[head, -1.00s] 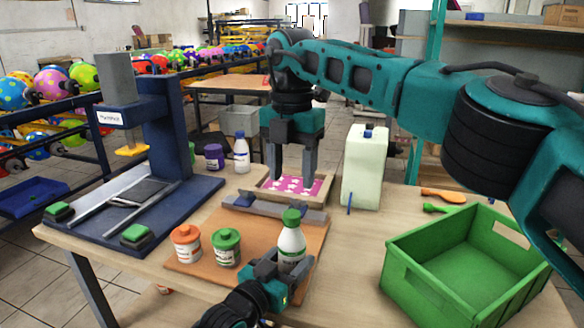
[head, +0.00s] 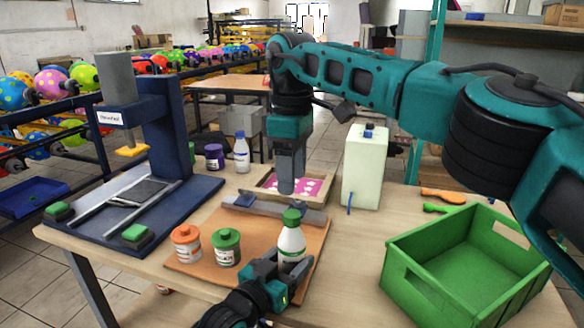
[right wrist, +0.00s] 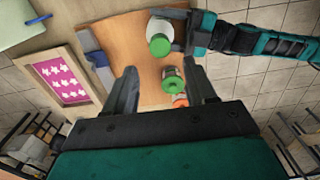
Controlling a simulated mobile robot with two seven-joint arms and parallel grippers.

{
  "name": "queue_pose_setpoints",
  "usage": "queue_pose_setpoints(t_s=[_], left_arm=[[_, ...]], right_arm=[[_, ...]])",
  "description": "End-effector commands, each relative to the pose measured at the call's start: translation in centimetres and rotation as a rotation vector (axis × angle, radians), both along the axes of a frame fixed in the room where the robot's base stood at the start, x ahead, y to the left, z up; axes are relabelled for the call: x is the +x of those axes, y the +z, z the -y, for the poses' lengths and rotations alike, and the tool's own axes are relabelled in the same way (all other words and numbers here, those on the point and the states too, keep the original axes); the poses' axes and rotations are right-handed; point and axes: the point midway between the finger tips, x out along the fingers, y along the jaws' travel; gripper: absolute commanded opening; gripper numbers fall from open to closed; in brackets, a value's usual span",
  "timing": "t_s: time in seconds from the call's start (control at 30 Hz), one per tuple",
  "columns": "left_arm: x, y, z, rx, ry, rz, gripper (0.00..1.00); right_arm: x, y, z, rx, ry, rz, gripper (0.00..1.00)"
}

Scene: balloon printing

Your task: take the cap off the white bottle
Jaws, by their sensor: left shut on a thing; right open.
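The white bottle (head: 291,243) with its green cap (head: 291,217) stands upright on the brown board. The cap is on the bottle. My left gripper (head: 276,271) is shut on the bottle's lower body from the front. My right gripper (head: 287,190) hangs above and behind the bottle, pointing down, apart from it; in the head view it is seen edge-on. In the right wrist view its two fingers (right wrist: 163,92) are spread and empty, and the bottle (right wrist: 159,28) with its green cap (right wrist: 160,45) lies above the gap between them.
An orange-lidded jar (head: 187,245) and a green-lidded jar (head: 227,247) stand left of the bottle on the brown board (head: 255,222). A pink star-patterned screen (head: 308,188) is behind. A green crate (head: 400,275) is at right. A cream canister (head: 364,165) stands behind right.

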Motion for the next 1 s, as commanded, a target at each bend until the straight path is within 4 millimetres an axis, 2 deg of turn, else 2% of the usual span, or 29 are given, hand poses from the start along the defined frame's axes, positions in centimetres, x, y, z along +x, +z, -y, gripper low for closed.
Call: queue_pose_setpoints(t_s=[0.3, 0.5, 0.87, 1.0], left_arm=[[0.0, -0.1, 0.0, 0.0, 0.0, -0.001, 0.0], [0.0, 0.0, 0.0, 0.0, 0.0, -0.001, 0.0], [0.0, 0.0, 0.0, 0.0, 0.0, -0.001, 0.0], [0.0, 0.0, 0.0, 0.0, 0.0, -0.001, 0.0]], right_arm=[[0.0, -4.8, 0.1, -0.001, -0.001, -0.003, 0.55], [0.0, -7.0, 0.1, -0.001, 0.0, -0.003, 0.55], [0.0, -7.6, 0.1, -0.001, 0.0, -0.001, 0.55], [0.0, -7.6, 0.1, -0.001, 0.0, -0.001, 0.44]])
